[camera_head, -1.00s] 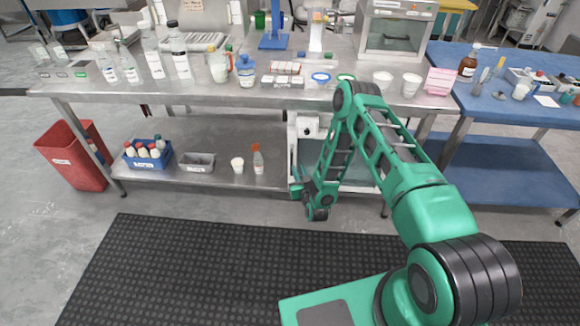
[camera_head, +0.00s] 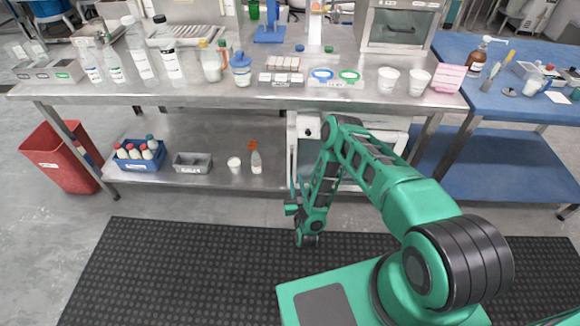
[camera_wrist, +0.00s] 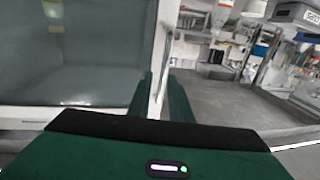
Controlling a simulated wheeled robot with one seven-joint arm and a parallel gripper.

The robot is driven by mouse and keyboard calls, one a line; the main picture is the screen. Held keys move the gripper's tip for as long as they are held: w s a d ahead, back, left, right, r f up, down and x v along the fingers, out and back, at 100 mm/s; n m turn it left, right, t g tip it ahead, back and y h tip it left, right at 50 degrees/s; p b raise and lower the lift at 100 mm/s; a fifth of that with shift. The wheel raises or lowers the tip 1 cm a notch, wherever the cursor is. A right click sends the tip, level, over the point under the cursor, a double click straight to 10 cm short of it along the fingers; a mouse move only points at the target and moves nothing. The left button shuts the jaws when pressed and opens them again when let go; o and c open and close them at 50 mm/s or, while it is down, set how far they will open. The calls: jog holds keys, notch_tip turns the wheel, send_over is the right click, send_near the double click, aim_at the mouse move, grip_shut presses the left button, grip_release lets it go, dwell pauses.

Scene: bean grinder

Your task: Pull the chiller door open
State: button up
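The chiller (camera_head: 362,128) is a white box with a glass front under the steel table, partly hidden behind my arm. In the wrist view a dark glass panel (camera_wrist: 75,50) with a white frame fills the left side. My gripper (camera_head: 298,184) is at the chiller's lower left front, low above the floor. In the wrist view its two green fingers (camera_wrist: 160,95) stand apart, one on each side of the white frame edge (camera_wrist: 158,80). I cannot tell whether they touch it. The door handle is not clearly visible.
The steel table (camera_head: 200,95) holds bottles, cups and racks above the chiller. Its lower shelf (camera_head: 210,150) holds a blue crate (camera_head: 138,160), a grey tray (camera_head: 192,168), a cup and a bottle. A red bin (camera_head: 62,165) stands left.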

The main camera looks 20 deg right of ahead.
aim_at(292, 168)
jog(key=w, duration=0.9)
jog(key=shift+d, duration=0.15)
grip_shut()
